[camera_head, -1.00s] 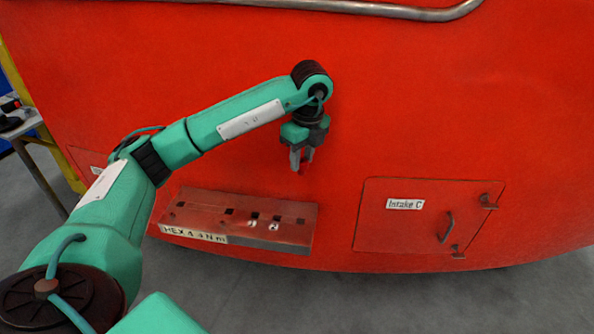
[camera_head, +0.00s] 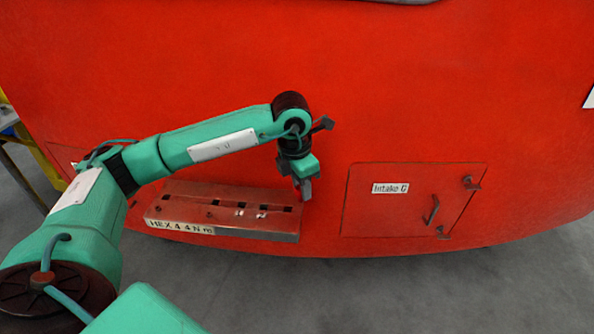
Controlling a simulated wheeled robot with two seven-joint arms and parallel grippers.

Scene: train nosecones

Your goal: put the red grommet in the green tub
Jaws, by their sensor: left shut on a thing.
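My left gripper (camera_head: 304,190) points down in front of the red nosecone, just above the right end of the red ledge. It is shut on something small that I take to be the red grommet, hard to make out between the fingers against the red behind. I cannot see a green tub in this view. My right gripper is not in view.
The ledge (camera_head: 180,193), labelled HEX, has several dark square holes and two pale marked spots. A table (camera_head: 8,117) stands at the far left. Grey floor lies below.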

